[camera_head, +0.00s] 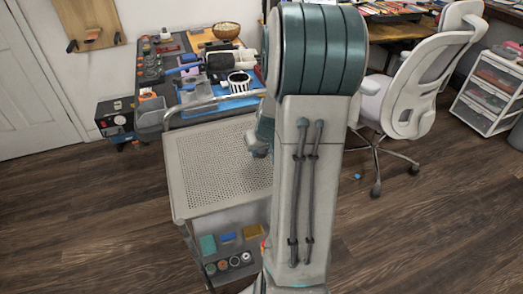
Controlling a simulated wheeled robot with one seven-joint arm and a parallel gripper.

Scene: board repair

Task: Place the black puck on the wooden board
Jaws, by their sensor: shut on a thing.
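A wooden board (90,15) with two dark pegs hangs on the wall at the upper left. My gripper (259,151) shows only in part at the left edge of my arm, over the perforated top of a metal cart (190,180). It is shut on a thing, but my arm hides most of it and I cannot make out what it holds. I cannot pick out the black puck with certainty.
A cluttered workbench (182,104) stands behind the cart. The cart's lower shelf holds coloured boxes and several small round items (222,264). A white office chair (420,85) and a drawer unit (490,90) stand right. The cart top and the floor in front look clear.

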